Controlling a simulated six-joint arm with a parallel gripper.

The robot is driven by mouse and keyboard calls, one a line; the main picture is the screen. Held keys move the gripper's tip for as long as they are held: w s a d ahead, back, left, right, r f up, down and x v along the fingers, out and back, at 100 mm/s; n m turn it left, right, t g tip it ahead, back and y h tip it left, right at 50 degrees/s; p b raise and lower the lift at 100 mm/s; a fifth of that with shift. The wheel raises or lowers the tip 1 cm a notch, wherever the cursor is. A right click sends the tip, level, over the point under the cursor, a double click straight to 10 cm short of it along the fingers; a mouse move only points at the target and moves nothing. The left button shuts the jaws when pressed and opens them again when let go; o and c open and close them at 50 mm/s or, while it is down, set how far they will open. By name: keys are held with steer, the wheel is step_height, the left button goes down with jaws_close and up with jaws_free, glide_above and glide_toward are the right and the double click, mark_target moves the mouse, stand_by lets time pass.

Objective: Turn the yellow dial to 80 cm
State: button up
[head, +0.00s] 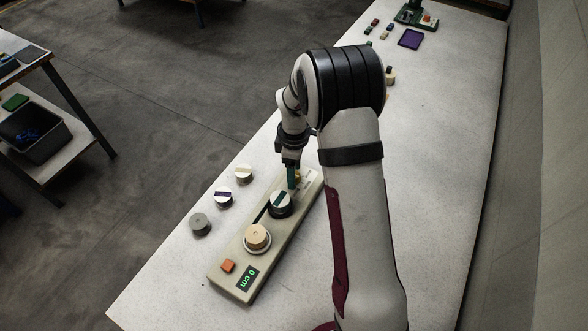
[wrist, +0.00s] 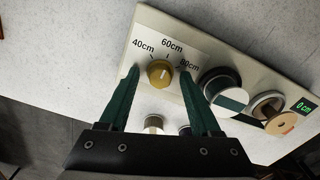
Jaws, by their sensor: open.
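The yellow dial (wrist: 159,72) sits on a pale panel (wrist: 205,45) with printed marks 40cm, 60cm and 80cm around it. A small light pointer mark shows on its face, but its exact setting is too small to tell. My gripper (wrist: 159,74) is open, with one green finger on each side of the dial in the wrist view. Contact cannot be told. In the head view, my gripper (head: 293,178) is low over the panel's far end and mostly hides the dial (head: 298,177). The green display (head: 248,278) reads 0 cm.
The table (head: 440,150) is clear to the right.

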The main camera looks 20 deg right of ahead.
jaws_close()
stand_by(0.3)
steer(key=shift+m, duration=0.3)
steer(key=m, duration=0.4)
steer(key=shift+m, duration=2.6)
jaws_free()
